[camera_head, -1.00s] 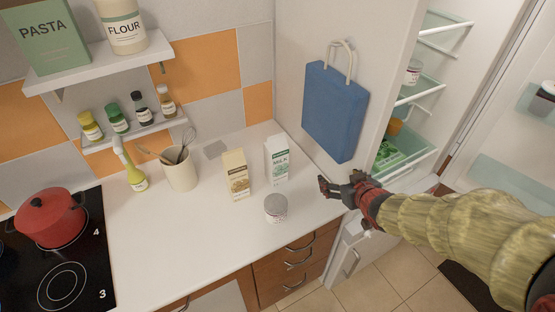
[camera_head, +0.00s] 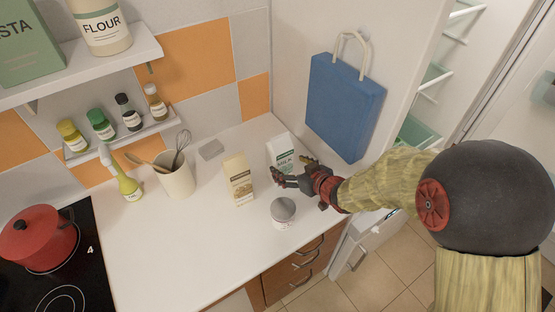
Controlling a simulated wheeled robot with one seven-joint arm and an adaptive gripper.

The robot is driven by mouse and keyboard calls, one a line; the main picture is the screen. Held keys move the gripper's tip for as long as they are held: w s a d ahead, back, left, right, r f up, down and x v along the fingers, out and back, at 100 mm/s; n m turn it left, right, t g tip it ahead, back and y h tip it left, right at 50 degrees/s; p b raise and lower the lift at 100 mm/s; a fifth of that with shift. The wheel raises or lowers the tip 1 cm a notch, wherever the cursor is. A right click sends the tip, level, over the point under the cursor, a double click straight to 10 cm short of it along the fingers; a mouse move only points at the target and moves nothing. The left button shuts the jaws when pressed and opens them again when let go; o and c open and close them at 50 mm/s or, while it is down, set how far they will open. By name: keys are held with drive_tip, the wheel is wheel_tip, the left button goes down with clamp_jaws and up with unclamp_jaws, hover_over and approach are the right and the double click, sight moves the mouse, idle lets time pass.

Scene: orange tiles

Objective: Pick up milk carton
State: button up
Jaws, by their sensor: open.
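Nothing shows between the fingers.
A beige carton (camera_head: 239,180) stands just left of my gripper. A small white tin (camera_head: 283,213) stands in front of it. A utensil cup (camera_head: 178,181) is further left. A blue bag (camera_head: 343,105) hangs on the panel behind. The front middle counter (camera_head: 185,245) is clear.

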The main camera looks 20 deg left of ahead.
drive_tip(key=x, duration=0.2)
drive_tip(key=b+x, duration=0.1)
drive_tip(key=x, duration=0.2)
drive_tip(key=shift+s+a+f, duration=0.15)
drive_tip(key=shift+a+f, duration=0.05)
drive_tip(key=shift+a, duration=0.1)
drive_tip(key=shift+w+a+f, duration=0.15)
drive_tip(key=shift+w+a, duration=0.1)
drive_tip(key=shift+w, duration=0.05)
drive_tip(key=shift+c, duration=1)
clamp_jaws()
drive_tip(key=shift+w+r, duration=0.1)
drive_tip(key=shift+r, duration=0.15)
